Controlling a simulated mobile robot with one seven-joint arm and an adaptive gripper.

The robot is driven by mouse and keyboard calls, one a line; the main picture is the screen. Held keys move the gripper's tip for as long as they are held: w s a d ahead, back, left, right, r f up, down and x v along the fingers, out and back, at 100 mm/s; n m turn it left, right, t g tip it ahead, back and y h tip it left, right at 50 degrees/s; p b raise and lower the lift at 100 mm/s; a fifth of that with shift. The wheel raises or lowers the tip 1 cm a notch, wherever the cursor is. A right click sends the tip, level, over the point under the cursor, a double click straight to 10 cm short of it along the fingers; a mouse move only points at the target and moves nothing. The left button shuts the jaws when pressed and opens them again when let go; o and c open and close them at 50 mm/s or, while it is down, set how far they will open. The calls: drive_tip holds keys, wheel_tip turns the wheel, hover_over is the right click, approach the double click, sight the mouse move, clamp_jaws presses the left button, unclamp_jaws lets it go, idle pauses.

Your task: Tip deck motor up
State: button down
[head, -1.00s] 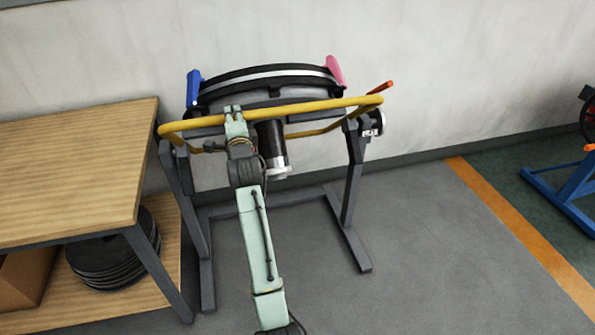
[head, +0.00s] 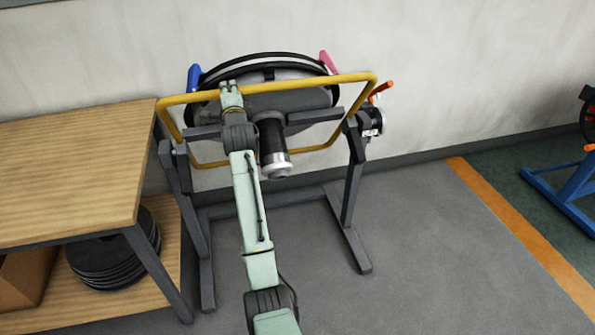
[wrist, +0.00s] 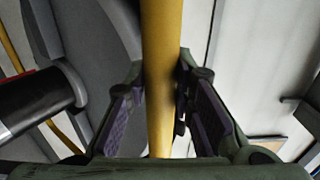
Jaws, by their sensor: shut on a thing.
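The round deck (head: 238,98) sits tilted in a dark stand (head: 349,190), its underside partly facing me. The black cylindrical motor (head: 271,140) with a silver end juts from the deck's underside, pointing down and toward me. A yellow tube frame (head: 300,84) surrounds the deck. My gripper (head: 231,90) is shut on the frame's upper bar, left of the motor. In the wrist view the yellow bar (wrist: 160,70) runs between my gripper's fingers (wrist: 160,105), and the motor (wrist: 38,100) shows at the left. A blue handle (head: 193,77) and a pink handle (head: 327,62) show at the deck's far edge.
A wooden bench (head: 70,170) stands close on the left, with black discs (head: 112,262) on its lower shelf. An orange lever (head: 381,90) is at the stand's right side. A blue stand (head: 566,183) is far right. The floor at front right is clear.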

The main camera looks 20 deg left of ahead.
approach(226, 73)
drive_tip(key=shift+w+a+r, duration=0.7)
drive_tip(key=shift+w+r, duration=0.15)
drive_tip(key=shift+w, duration=0.2)
drive_tip(key=shift+w+a+r, duration=0.1)
drive_tip(key=shift+w, duration=0.1)
drive_tip(key=x, duration=0.3)
drive_tip(key=r+x, duration=0.1)
drive_tip(key=x, duration=0.2)
drive_tip(key=shift+w+a+r+b, duration=0.2)
drive_tip(key=shift+w+b, duration=0.05)
drive_tip(key=shift+b, duration=0.05)
drive_tip(key=shift+w+r, duration=0.1)
